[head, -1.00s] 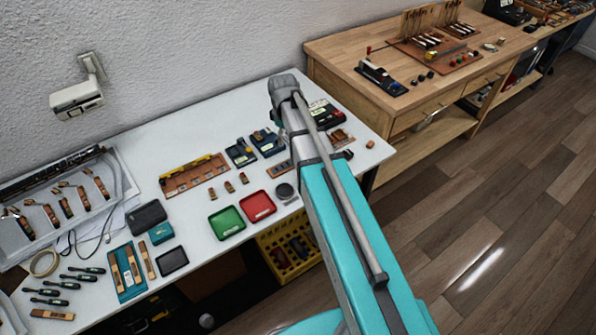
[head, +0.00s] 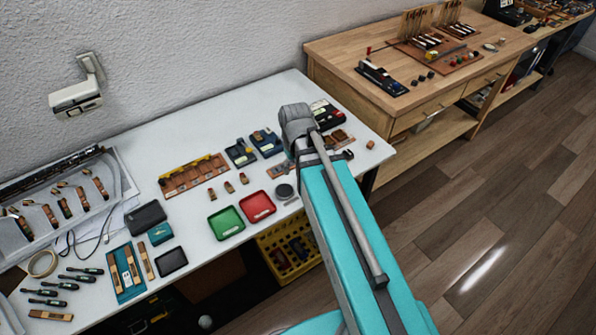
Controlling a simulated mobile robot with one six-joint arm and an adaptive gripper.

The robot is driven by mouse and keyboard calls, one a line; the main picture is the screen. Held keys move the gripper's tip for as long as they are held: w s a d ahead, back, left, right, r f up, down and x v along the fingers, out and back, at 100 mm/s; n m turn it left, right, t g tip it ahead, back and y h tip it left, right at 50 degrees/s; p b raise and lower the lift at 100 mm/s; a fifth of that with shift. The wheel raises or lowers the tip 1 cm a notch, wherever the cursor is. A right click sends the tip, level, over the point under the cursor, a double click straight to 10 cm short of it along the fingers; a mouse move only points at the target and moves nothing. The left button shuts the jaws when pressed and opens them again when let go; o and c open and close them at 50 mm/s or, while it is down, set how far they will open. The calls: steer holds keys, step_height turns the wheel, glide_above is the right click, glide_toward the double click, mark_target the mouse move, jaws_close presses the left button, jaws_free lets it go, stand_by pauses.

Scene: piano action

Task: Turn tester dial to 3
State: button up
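A black boxy device (head: 326,113) with a light panel and a red spot stands at the right back of the white table, just right of my arm's grey joint. It may be the tester. A dial and its setting cannot be made out at this size, and my arm partly hides this area. Two small dark blue devices, one at the left (head: 240,153) and one at the right (head: 267,142), stand left of the arm. My teal arm reaches up from the bottom across the table's right part. My gripper does not show; the arm hides whatever lies beyond the joint.
A green tray (head: 226,223) and a red tray (head: 257,206) lie near the front edge of the white table (head: 190,135). A brown rail part (head: 193,177) lies behind them. Screwdrivers and wooden parts fill the left. A yellow crate (head: 290,250) stands below. A wooden bench (head: 340,47) stands behind right.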

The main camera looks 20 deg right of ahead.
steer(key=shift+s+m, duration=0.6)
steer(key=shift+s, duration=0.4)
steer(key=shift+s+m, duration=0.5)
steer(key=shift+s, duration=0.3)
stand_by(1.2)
